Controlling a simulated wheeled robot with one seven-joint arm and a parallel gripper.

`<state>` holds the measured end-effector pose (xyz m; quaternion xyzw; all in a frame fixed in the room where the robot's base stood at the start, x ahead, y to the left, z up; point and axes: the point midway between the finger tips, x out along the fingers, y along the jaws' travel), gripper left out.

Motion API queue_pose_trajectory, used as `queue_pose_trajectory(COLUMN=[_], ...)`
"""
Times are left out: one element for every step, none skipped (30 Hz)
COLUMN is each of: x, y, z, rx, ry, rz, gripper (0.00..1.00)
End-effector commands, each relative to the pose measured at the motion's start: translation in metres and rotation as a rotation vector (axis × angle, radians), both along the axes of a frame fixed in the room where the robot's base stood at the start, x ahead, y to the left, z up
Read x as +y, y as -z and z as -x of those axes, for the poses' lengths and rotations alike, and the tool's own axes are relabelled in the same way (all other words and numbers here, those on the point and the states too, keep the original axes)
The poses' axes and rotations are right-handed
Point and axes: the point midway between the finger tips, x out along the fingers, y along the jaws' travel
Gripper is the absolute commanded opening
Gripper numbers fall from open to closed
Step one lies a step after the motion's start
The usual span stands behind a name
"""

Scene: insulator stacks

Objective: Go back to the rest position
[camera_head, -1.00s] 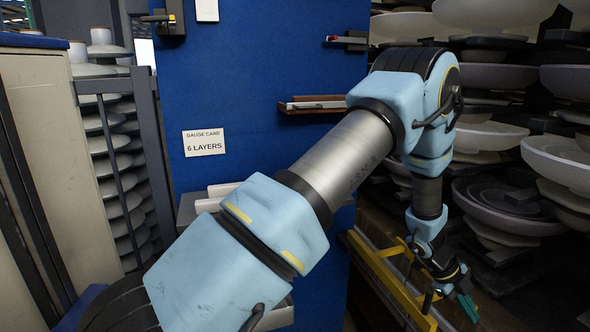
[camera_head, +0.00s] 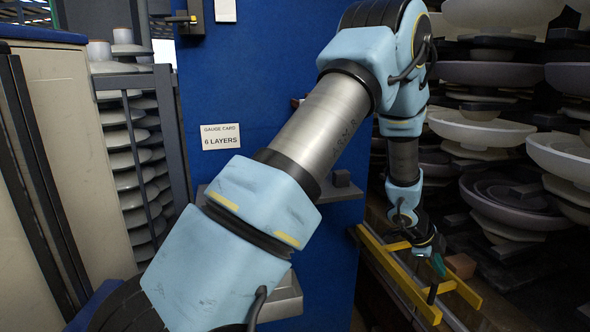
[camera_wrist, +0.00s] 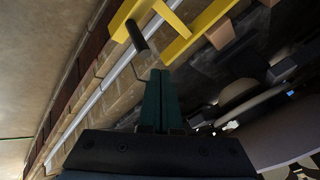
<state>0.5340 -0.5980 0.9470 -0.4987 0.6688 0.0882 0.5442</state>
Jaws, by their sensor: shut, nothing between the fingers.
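My gripper (camera_head: 438,264) hangs low at the right of the head view, pointing down beside a yellow frame. In the wrist view its two dark green fingers (camera_wrist: 159,95) are together with nothing between them. My arm spans the middle of the head view, bent at the elbow. In the wrist view a dark rod with a thin wire lies just past the fingertips; I cannot tell whether they touch.
A yellow frame (camera_head: 382,262) stands close to my gripper. Shelves of stacked pale insulator discs (camera_head: 482,130) fill the right. A blue panel (camera_head: 260,60) bears a gauge card (camera_head: 220,136) reading 6 LAYERS. A rack of discs (camera_head: 124,140) and a beige cabinet (camera_head: 55,150) stand left.

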Motion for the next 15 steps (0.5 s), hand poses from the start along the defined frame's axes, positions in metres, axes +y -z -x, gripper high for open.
queue_pose_trajectory(x=[0.015,0.025,0.041,0.056,0.071,0.095,0.115,0.136,0.164,0.185,0.207,0.235,0.257,0.278,0.305], y=[-0.009,-0.013,-0.020,-0.026,-0.032,-0.041,-0.047,-0.053,-0.061,-0.066,-0.071,-0.078,-0.082,-0.086,-0.091], z=[-0.015,-0.023,-0.035,-0.044,-0.053,-0.064,-0.071,-0.077,-0.083,-0.085,-0.086,-0.084,-0.080,-0.075,-0.066], rx=[-0.003,-0.001,0.000,0.002,0.005,0.012,0.021,0.030,0.046,0.061,0.078,0.103,0.125,0.149,0.186], ry=[-0.077,-0.125,-0.200,-0.265,-0.333,-0.434,-0.515,-0.596,-0.706,-0.790,-0.872,-0.983,-1.066,-1.150,-1.263], rz=[-0.003,-0.006,-0.010,-0.016,-0.021,-0.028,-0.035,-0.041,-0.052,-0.058,-0.065,-0.073,-0.080,-0.087,-0.093], gripper=[0.00,0.00,0.00,0.00,0.00,0.00,0.00,0.00,0.00,0.00,0.00,0.00,0.00,0.00,0.00])
